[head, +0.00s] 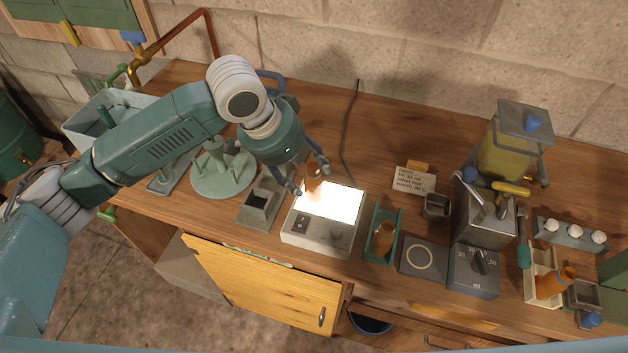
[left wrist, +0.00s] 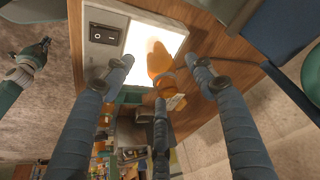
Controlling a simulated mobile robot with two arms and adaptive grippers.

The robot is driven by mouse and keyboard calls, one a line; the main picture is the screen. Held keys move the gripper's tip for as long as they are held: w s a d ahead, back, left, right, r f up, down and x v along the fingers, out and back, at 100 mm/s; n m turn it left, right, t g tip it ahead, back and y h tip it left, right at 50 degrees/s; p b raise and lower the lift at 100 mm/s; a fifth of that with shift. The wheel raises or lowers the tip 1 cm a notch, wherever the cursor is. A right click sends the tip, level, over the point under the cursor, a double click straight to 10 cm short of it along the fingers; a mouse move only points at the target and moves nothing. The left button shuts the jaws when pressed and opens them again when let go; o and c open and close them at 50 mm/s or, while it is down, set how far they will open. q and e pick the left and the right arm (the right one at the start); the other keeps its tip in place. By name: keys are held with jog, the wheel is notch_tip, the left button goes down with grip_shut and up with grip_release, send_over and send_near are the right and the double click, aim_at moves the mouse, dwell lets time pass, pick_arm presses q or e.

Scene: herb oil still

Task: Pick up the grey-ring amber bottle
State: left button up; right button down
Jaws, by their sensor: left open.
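An amber bottle (head: 314,181) stands on the lit white panel of the light box (head: 318,236). It also shows in the left wrist view (left wrist: 159,60), orange against the glow; a greyish band seems to show near its lower end there, but it is too small to be sure. My left gripper (head: 308,180) is open, with its fingers spread on both sides of this bottle. In the left wrist view the fingers (left wrist: 158,82) reach toward it, with no clear contact. What looks like my right gripper (left wrist: 36,52) shows at the left edge of that view, above the floor.
A second amber bottle (head: 384,236) stands in a green holder right of the light box. Another orange bottle (head: 553,283) leans in a pale holder at far right. A grey funnel-like block (head: 259,206) stands close left of the light box. A small card (head: 413,180) stands behind.

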aim_at(309, 175)
pick_arm(q)
jog(key=shift+w+d+f, duration=0.15)
jog(key=shift+f, duration=0.2)
jog(key=p+x, duration=0.2)
jog(key=x, duration=0.3)
jog(key=shift+d+r, duration=0.1)
jog(key=c, duration=1.3)
pick_arm(e)
jog(key=shift+w+a+r, duration=0.15)
jog(key=shift+w+r, duration=0.25)
jog(key=shift+r, duration=0.15)
jog(key=shift+w+a+r, duration=0.1)
jog(key=shift+w+r, duration=0.25)
jog(key=shift+r, duration=0.2)
pick_arm(q)
jog(key=shift+r, duration=0.15)
pick_arm(e)
jog(key=shift+w, duration=0.15)
